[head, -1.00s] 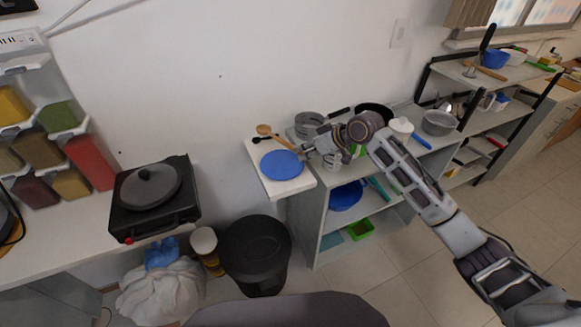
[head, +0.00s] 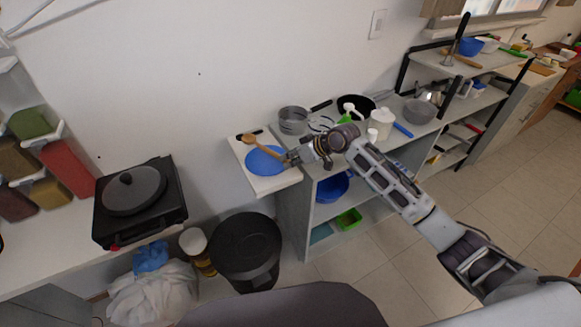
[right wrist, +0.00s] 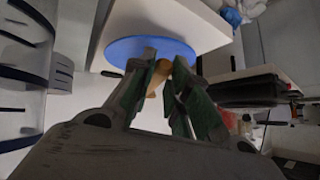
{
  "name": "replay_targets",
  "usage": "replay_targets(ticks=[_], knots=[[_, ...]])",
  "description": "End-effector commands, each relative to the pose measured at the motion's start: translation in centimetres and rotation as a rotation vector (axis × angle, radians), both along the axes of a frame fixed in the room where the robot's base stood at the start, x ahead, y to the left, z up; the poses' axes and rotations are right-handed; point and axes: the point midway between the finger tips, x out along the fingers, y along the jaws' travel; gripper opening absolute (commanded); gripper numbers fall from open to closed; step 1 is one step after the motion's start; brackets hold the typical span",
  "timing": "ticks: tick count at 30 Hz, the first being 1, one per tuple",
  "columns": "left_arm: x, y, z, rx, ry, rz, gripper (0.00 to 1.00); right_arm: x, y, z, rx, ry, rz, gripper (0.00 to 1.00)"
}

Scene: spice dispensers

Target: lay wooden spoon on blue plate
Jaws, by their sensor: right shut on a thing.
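The wooden spoon (head: 251,140) reaches over the back edge of the blue plate (head: 259,166), its bowl end pointing to the back left. The plate lies on a small white shelf (head: 277,186). My right gripper (head: 290,158) is shut on the spoon's handle at the plate's right side. In the right wrist view the handle (right wrist: 158,77) sits between the two fingers, in front of the blue plate (right wrist: 122,52). I cannot tell whether the spoon touches the plate. My left gripper is not in view.
A dark utensil (head: 243,136) lies at the back of the white shelf. A metal pot (head: 293,121) and a white canister (head: 381,123) stand on the grey shelf to the right. A black bin (head: 245,248) stands below. A hot plate with a pan (head: 134,190) is at left.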

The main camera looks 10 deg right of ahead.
Motion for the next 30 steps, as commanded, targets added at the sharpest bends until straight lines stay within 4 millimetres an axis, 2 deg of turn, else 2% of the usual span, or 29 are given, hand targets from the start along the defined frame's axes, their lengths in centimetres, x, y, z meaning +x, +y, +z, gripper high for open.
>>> replay_targets(ticks=[6,9,21,22,24,27,30], knots=[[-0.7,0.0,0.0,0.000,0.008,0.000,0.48,-0.1,0.0,-2.7,0.000,0.003,0.000,0.00],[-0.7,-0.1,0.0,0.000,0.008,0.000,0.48,0.0,0.0,-3.4,0.000,0.001,-0.001,0.00],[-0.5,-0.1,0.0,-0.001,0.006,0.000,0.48,0.0,0.0,-3.8,0.000,0.000,0.000,0.00],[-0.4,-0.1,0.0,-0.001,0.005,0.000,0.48,0.0,0.0,-3.8,-0.001,0.001,0.000,0.19],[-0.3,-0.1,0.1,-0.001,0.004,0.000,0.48,0.0,0.0,-3.8,-0.001,0.001,0.000,0.28],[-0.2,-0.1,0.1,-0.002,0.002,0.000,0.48,0.0,0.0,-3.8,-0.001,0.001,0.000,0.39],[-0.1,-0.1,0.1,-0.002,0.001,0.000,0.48,0.0,0.0,-3.8,-0.001,0.001,0.000,0.39]])
